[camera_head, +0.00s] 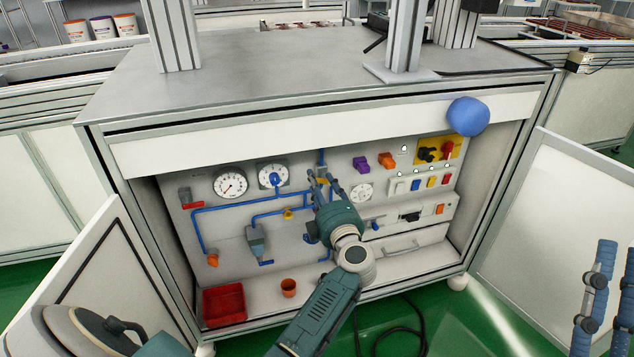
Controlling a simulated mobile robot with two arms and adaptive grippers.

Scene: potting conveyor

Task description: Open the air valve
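My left gripper (323,178) reaches up to the panel inside the open cabinet. Its fingers are spread, with a small yellow valve part (322,181) on the blue pipe at their tips. The fingers hide most of this part, and I cannot tell if they touch it. Another small yellow fitting (287,213) sits lower left on the blue pipe. No label shows which one is the air valve. At the right edge, teal finger-like parts (598,290), apparently my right gripper, are cut off by the frame.
A red bin (224,304) and an orange cup (288,287) stand on the cabinet floor. Open doors flank the cabinet on the left (82,268) and right (550,215). A blue ball (468,116) is at the upper edge.

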